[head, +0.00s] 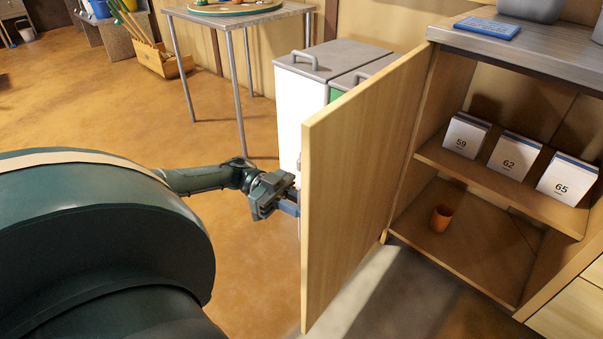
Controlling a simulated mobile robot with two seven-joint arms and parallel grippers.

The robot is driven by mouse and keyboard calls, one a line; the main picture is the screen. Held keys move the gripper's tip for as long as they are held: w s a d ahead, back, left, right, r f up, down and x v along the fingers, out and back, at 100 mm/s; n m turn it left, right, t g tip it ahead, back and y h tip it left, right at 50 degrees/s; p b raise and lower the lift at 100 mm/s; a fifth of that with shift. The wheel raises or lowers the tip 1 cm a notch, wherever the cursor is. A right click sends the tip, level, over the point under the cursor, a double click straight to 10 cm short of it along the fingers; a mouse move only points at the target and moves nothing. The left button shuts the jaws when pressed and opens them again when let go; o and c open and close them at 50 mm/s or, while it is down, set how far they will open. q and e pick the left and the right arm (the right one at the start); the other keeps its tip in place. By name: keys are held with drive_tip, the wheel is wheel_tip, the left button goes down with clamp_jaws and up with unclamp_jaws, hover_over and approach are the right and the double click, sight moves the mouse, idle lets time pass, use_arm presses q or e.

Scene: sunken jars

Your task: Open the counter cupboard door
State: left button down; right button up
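The counter cupboard door (351,185) is light wood and stands swung wide open, hinged at the left side of the cupboard (489,222). Its inner face is toward me. My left gripper (290,203) is at the outer face of the door, near its free edge. Its fingertips are partly hidden behind the door, so I cannot tell whether they are shut on the handle. The handle is mostly hidden too. My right gripper is not in view.
Inside the cupboard, white boxes marked 59 (464,136), 62 (513,155) and 65 (566,180) stand on the shelf. An orange cup (441,218) stands below. Lidded bins (320,78) stand behind the door. A small table (238,16) is farther back. Open floor lies left.

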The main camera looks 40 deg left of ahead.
use_arm(q)
drive_tip(key=shift+a+f, duration=0.15)
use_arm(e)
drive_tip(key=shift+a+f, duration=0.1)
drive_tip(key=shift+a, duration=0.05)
use_arm(q)
drive_tip(key=c, duration=1.5)
unclamp_jaws()
drive_tip(key=shift+o, duration=0.2)
drive_tip(key=s+a+b, duration=0.2)
drive_tip(key=a, duration=1.1)
drive_tip(key=shift+b, duration=0.3)
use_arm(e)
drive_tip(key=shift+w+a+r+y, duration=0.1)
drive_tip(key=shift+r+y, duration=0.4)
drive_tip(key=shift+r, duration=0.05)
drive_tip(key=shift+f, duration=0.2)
